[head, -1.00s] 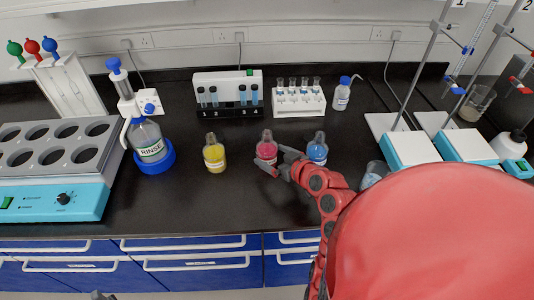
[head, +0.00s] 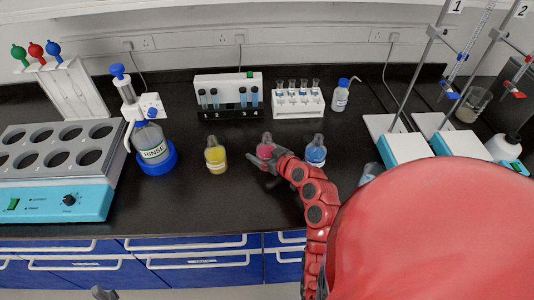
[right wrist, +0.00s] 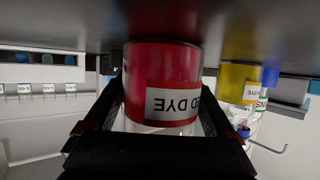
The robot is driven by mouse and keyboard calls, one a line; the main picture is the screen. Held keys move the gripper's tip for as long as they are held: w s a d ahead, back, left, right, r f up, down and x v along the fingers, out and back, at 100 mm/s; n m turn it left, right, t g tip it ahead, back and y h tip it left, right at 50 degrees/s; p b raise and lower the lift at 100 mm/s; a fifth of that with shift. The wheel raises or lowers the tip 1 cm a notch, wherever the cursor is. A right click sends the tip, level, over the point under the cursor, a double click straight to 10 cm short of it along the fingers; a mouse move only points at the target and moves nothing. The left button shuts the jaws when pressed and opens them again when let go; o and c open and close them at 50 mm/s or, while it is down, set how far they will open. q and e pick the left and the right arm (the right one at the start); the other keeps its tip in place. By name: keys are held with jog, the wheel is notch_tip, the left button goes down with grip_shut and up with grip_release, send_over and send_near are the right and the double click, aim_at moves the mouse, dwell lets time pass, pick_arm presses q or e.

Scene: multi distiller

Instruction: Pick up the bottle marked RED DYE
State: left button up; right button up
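The RED DYE bottle (head: 265,149) stands on the black bench between the yellow and blue dye bottles. In the right wrist view the bottle (right wrist: 165,75) fills the middle, its label upside down. My right gripper (head: 262,164) is at the bottle's near side. In the right wrist view its two dark fingers (right wrist: 163,100) flank the bottle, with narrow gaps low in the picture; contact at the tips is unclear. The bottle still rests on the bench. A small grey tip (head: 103,293) at the bottom edge may be my left gripper; its state cannot be told.
The yellow dye bottle (head: 216,156) stands to the left, the blue one (head: 316,151) close on the right, near my right arm. Tube racks (head: 228,88) stand behind. The bench in front of the yellow bottle is clear.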

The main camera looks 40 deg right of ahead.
grip_shut()
jog(key=shift+r, duration=0.15)
